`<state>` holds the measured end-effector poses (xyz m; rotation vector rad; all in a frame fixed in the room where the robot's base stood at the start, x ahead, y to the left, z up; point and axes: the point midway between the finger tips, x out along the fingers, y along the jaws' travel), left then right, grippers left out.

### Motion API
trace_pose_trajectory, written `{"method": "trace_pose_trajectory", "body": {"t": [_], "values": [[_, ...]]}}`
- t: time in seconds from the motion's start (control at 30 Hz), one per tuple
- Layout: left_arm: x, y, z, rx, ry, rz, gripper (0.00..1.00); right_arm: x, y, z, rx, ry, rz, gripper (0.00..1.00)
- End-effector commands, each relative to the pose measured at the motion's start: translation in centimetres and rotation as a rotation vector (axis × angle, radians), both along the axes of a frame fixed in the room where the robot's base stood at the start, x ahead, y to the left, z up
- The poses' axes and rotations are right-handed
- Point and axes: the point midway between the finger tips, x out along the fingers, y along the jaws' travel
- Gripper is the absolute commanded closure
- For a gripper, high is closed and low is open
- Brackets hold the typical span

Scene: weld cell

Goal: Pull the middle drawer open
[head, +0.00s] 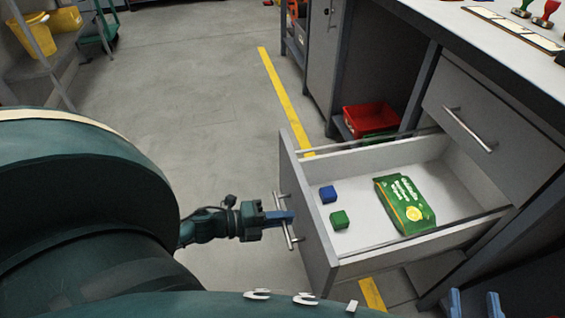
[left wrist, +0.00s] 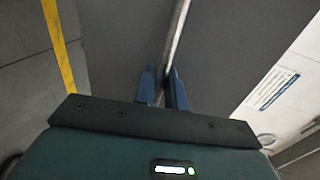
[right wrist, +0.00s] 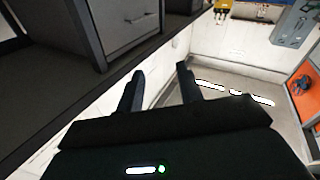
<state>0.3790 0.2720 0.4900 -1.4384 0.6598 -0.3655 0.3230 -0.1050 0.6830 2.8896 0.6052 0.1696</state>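The middle drawer (head: 318,222) stands well out from the grey cabinet, below a closed upper drawer (head: 480,135). Its bar handle (head: 286,222) is on the front panel. My left gripper (head: 288,217) is at that handle. In the left wrist view the bar (left wrist: 176,40) runs between the fingers (left wrist: 162,85), which are closed around it. Inside the drawer lie a blue cube (head: 328,194), a green cube (head: 339,219) and a green packet (head: 404,204). My right gripper (head: 475,304) is at the lower right, empty, with its fingers (right wrist: 158,85) apart.
A worktop (head: 480,40) with stamp-like items runs above the drawers. A red bin (head: 370,120) sits on a low shelf behind the open drawer. A yellow line (head: 280,90) crosses the floor. The floor to the left of the drawer is clear.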

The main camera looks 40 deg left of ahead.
Motion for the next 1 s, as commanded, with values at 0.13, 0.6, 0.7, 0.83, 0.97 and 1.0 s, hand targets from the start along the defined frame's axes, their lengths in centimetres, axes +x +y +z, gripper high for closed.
{"method": "trace_pose_trajectory", "body": {"t": [0.13,0.6,0.7,0.83,0.97,1.0], "values": [[0.0,0.0,0.0,0.000,0.000,0.000,0.75,-0.1,0.1,0.0,0.002,0.000,0.002,0.64],[-1.8,1.4,0.5,0.000,0.005,0.002,0.73,0.0,0.1,0.3,-0.003,0.027,0.000,0.64],[-3.5,2.7,1.0,0.001,0.007,0.002,0.73,0.0,-0.4,0.2,-0.008,0.074,-0.017,0.64],[-5.9,4.5,1.6,0.001,0.006,0.003,0.73,0.0,-0.6,0.1,-0.011,0.121,-0.029,0.64],[-7.8,6.1,2.1,0.001,0.004,0.001,0.73,0.0,-0.8,0.0,-0.015,0.160,-0.039,0.64],[-8.4,6.5,2.2,0.000,0.003,0.001,0.73,0.0,-0.9,0.0,-0.015,0.171,-0.041,0.64]]}}
